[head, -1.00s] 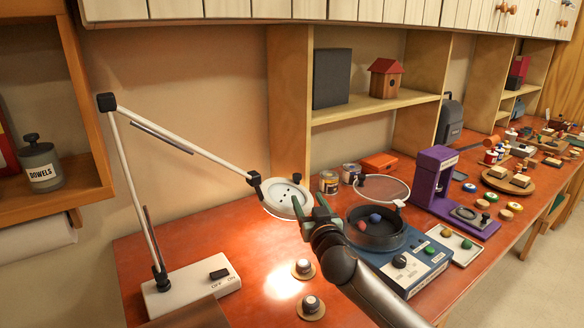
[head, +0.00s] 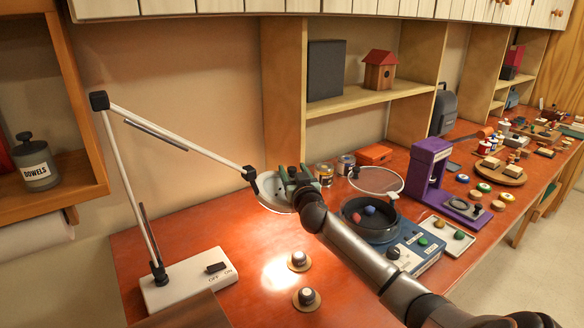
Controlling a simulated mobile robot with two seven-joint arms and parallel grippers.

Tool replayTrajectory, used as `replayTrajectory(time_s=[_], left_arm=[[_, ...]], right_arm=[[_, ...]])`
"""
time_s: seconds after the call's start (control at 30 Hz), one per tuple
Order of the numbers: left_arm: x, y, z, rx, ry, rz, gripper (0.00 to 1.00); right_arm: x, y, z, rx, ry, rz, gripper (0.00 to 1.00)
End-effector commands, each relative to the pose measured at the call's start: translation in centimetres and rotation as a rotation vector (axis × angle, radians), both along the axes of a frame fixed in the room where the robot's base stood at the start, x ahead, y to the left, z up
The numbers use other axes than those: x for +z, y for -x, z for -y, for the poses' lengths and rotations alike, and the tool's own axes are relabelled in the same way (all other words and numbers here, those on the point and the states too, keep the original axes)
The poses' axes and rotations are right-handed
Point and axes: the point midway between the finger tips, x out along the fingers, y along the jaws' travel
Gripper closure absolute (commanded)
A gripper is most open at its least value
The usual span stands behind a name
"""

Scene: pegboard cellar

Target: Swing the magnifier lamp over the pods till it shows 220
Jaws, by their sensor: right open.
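The white magnifier lamp stands at the left of the bench; its base (head: 188,281) carries an OFF/ON switch. Its jointed arm reaches right to a round lamp head (head: 268,187), which hangs above the bench. Two small round pods sit on wooden discs, a rear one (head: 299,259) and a front one (head: 306,296). A bright patch of light falls just left of the rear pod. My right gripper (head: 287,177) is open at the right rim of the lamp head and partly covers it; I cannot tell whether it touches. No 220 reading is legible. My left gripper is out of view.
A blue machine (head: 426,258) with a dark bowl stands right of the pods, partly behind my right arm. A purple stand (head: 430,173), cans (head: 324,174) and an orange box (head: 374,154) are behind. The bench left of the pods is clear.

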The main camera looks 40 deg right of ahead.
Motion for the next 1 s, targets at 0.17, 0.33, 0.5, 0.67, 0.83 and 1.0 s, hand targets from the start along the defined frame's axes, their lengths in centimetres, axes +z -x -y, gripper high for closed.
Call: replayTrajectory(time_s=[0.17,0.33,0.5,0.67,0.83,1.0], left_arm=[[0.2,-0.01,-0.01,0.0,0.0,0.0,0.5],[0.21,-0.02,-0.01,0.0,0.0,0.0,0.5],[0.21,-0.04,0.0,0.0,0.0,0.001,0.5],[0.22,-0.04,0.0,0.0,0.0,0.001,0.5],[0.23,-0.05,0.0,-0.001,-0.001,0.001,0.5],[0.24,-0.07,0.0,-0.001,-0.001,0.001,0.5]], right_arm=[[0.07,-1.02,0.51,0.0,0.0,0.001,0.39],[-0.02,-1.28,0.64,0.002,0.0,0.0,0.39],[-0.02,-1.28,0.63,0.002,0.0,0.0,0.39],[-0.02,-1.26,0.63,0.001,0.0,0.0,0.54],[-0.03,-1.25,0.62,0.001,0.0,0.0,0.73],[-0.03,-1.25,0.62,0.001,0.0,-0.001,0.92]])
